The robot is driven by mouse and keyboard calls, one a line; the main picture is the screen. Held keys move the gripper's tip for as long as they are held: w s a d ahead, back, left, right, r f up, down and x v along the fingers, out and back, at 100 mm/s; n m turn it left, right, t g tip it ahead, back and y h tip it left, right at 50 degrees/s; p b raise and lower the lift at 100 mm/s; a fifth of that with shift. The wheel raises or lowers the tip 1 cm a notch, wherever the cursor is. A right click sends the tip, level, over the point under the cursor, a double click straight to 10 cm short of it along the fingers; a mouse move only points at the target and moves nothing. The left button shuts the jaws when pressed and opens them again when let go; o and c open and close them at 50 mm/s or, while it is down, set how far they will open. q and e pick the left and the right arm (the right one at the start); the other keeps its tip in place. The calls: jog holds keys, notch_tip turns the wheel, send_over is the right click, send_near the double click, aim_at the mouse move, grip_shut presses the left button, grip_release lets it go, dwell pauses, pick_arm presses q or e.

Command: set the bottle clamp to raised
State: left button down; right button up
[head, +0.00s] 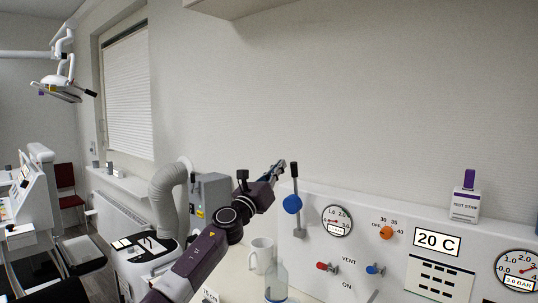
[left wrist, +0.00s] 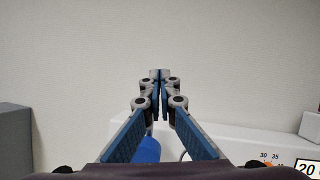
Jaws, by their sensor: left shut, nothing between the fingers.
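The bottle clamp appears to be the upright grey bar with a round blue knob (head: 292,204) and a dark top end, on the left end of the white panel. A clear bottle (head: 277,283) stands below it, partly cut off by the frame. My left gripper (head: 281,166) is shut and empty, up beside the bar's dark top; I cannot tell whether they touch. In the left wrist view the closed fingertips (left wrist: 160,73) point at bare wall. A blue rounded part (left wrist: 146,150), probably the knob, shows behind the left finger. My right gripper is not in view.
The white panel (head: 395,206) carries a gauge (head: 337,221), an orange knob (head: 387,232), a red valve (head: 327,267) and a blue valve (head: 375,269). A white mug (head: 262,255) stands near the bottle. The wall above is clear.

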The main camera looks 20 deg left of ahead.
pick_arm(q)
jog(key=s+a+r+p, duration=0.1)
jog(key=s+r+p, duration=0.1)
jog(key=s, duration=0.3)
jog(key=shift+r, duration=0.85)
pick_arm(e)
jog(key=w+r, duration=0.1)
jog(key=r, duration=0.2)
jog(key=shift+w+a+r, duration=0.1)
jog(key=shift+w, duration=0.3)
pick_arm(q)
jog(key=shift+f, duration=0.1)
